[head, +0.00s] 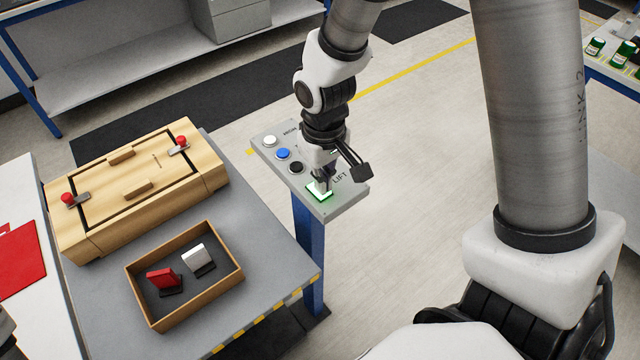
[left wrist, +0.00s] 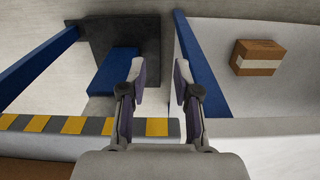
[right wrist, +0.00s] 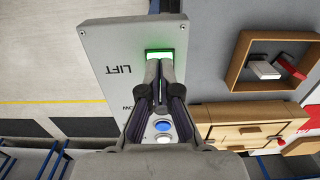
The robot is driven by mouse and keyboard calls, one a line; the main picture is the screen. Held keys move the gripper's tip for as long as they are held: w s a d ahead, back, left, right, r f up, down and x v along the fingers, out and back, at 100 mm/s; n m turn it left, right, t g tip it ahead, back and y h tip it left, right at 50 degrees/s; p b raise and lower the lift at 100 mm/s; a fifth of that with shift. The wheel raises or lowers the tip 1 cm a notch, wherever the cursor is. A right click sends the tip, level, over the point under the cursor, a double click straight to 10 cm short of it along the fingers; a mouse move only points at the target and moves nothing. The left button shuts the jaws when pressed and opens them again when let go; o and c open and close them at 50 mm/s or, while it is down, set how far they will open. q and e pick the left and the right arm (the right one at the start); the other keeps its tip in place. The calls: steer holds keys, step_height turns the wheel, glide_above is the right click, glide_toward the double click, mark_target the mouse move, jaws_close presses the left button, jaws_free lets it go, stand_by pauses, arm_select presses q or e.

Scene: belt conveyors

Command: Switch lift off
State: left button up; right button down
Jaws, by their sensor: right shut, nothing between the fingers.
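The control panel (head: 345,197) is a grey plate on a blue post at the end of the table. Its LIFT button (head: 316,194) is square, white with a glowing green edge. The button also glows green in the right wrist view (right wrist: 172,66), beside the upside-down word LIFT. My right gripper (head: 322,184) is shut and empty. It points down, with its fingertips at the button and covering part of it; I cannot tell whether they touch. My left gripper (left wrist: 160,75) is open and empty in the left wrist view, away from the panel.
White, blue and black round buttons (head: 283,154) line the panel behind my gripper. A wooden box with red-knobbed latches (head: 105,215) and a small tray (head: 188,312) holding red and white pieces stand left on the table. A cardboard box (left wrist: 257,58) shows in the left wrist view.

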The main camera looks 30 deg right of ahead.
steer(key=shift+f+b, duration=0.35)
steer(key=shift+f, duration=0.3)
steer(key=shift+r, duration=0.15)
step_height(320, 180, up, 7)
steer(key=p, duration=0.7)
steer(key=shift+p, duration=0.35)
